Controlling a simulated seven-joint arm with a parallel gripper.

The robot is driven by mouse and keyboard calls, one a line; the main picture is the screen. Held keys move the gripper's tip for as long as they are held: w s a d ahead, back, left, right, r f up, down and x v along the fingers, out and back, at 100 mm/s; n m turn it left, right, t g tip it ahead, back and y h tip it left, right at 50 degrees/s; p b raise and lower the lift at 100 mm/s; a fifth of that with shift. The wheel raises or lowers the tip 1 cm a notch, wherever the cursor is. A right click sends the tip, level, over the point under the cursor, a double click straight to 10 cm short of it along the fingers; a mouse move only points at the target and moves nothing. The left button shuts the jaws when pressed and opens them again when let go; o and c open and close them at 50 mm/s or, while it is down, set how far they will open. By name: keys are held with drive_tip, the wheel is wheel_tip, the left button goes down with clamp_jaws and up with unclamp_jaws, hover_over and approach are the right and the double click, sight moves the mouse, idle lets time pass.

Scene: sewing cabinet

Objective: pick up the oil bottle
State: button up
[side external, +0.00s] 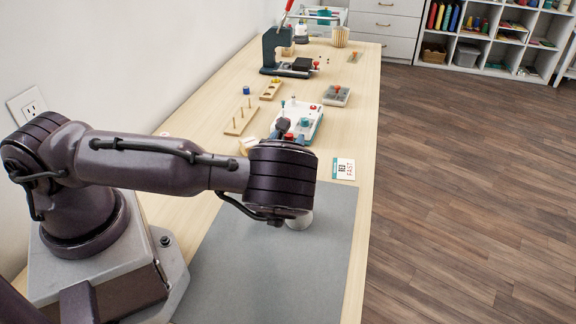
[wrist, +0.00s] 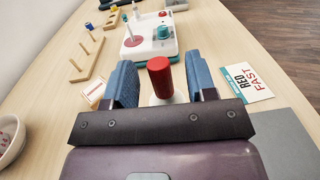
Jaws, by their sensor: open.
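A small bottle with a red cap (wrist: 160,74) and a white body stands upright in the wrist view; I take it for the oil bottle. My gripper (wrist: 161,80) is open, with one blue-padded finger on each side of the bottle. Gaps show between the cap and both fingers, so neither visibly touches it. The bottle's lower part is hidden behind the gripper's dark body. In the side external view my wrist covers most of this spot, and I cannot make out the bottle clearly.
A white machine (side external: 300,118) stands beyond the bottle. A wooden peg rack (side external: 240,120) is to its left, and a "RED FAST" card (side external: 344,169) lies to the right. A white bowl (wrist: 9,138) sits at the wrist view's left edge. The grey mat (side external: 290,275) looks mostly clear.

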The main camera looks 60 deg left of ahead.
drive_tip(key=shift+x, duration=1.4)
clamp_jaws()
drive_tip(key=shift+r, duration=0.1)
